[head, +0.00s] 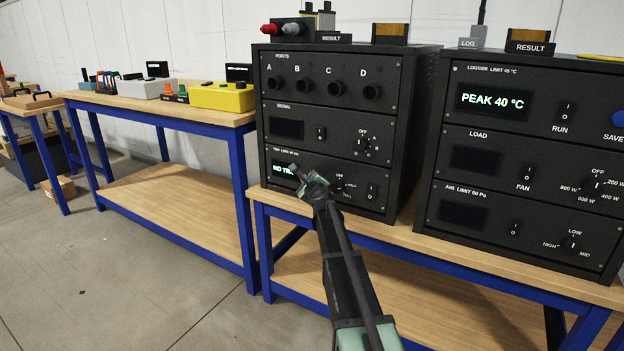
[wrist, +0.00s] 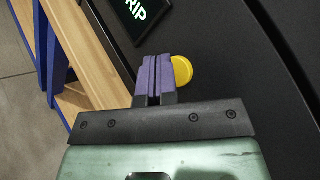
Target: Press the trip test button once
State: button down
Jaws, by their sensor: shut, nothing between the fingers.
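The trip test unit (head: 375,203) is the lowest panel of the left rack. Its lit display (head: 283,172) shows "NO TR", with the rest hidden behind my gripper (head: 294,168). In the wrist view, a round yellow button (wrist: 182,71), which looks like the trip test button, sits on the black panel. My gripper (wrist: 155,65) is shut and empty, with its purple fingertips just left of the button and overlapping its left edge in the picture. I cannot tell whether they touch it. In the head view the button is hidden by my gripper.
The panel also has a rotary knob (head: 338,186) and a rocker switch (head: 371,191), right of my gripper. Signal and ports panels (head: 330,85) are above. A second rack (head: 530,150) stands to the right. Open floor (head: 130,270) lies to the left.

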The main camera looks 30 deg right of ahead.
jog(key=s+a, duration=0.3)
jog(key=a, duration=0.2)
jog(key=shift+s, duration=0.15)
dwell(0.7)
